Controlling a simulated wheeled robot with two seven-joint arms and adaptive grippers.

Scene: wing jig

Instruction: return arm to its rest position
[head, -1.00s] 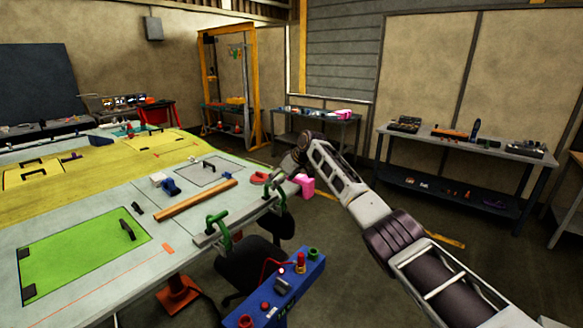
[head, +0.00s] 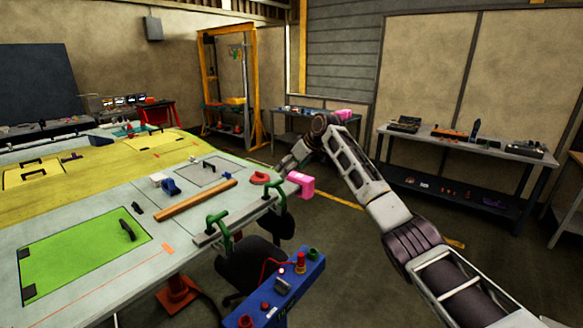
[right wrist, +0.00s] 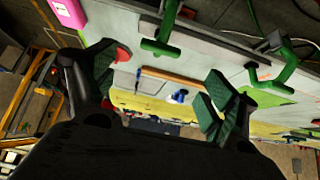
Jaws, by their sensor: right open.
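My right arm (head: 370,190) reaches in from the lower right of the head view. It bends at a dark wrist joint and its hand points down and left. My right gripper (head: 284,168) is above the near right edge of the wing panel (head: 120,255), close to a pink block (head: 301,184). In the right wrist view the gripper (right wrist: 155,88) has its green-padded fingers wide apart, with nothing held between them. The pink block also shows at the upper left there (right wrist: 68,12). My left gripper is in neither view.
Green clamps (head: 217,228) grip the panel edge. A red disc (head: 259,177), a wooden strip (head: 196,200) and a blue tool (head: 170,187) lie on the panel. A blue control stand (head: 290,290) stands in front. Floor is open before the right workbench (head: 465,144).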

